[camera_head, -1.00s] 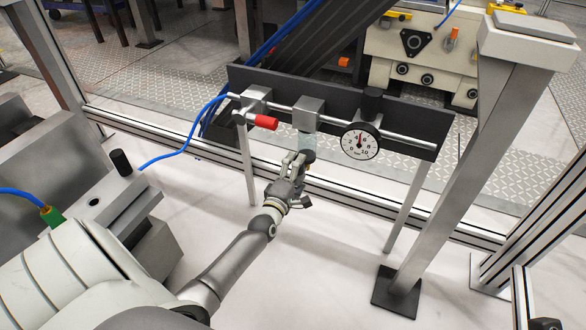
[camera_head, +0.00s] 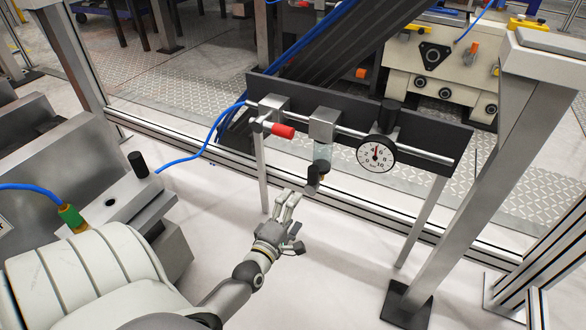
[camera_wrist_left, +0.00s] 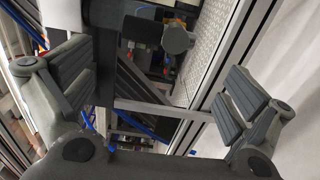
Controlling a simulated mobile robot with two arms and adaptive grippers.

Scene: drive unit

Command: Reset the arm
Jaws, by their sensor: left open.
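My left gripper (camera_head: 290,210) is open and empty in the head view. It is in front of and below the grey pneumatic panel (camera_head: 452,143). Its fingers point up toward a clear filter bowl (camera_head: 322,155) with a dark lower end, and a gap shows between them. In the left wrist view my two ridged finger pads (camera_wrist_left: 155,85) are spread wide. A dark fitting with a round grey end (camera_wrist_left: 178,39) shows between and beyond them. My right gripper is not in view.
The panel carries a red-handled valve (camera_head: 283,131) and a pressure gauge (camera_head: 376,155). A steel post (camera_head: 450,190) stands at right. A blue hose (camera_head: 190,158) runs to the panel from the left. White floor below my gripper is clear.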

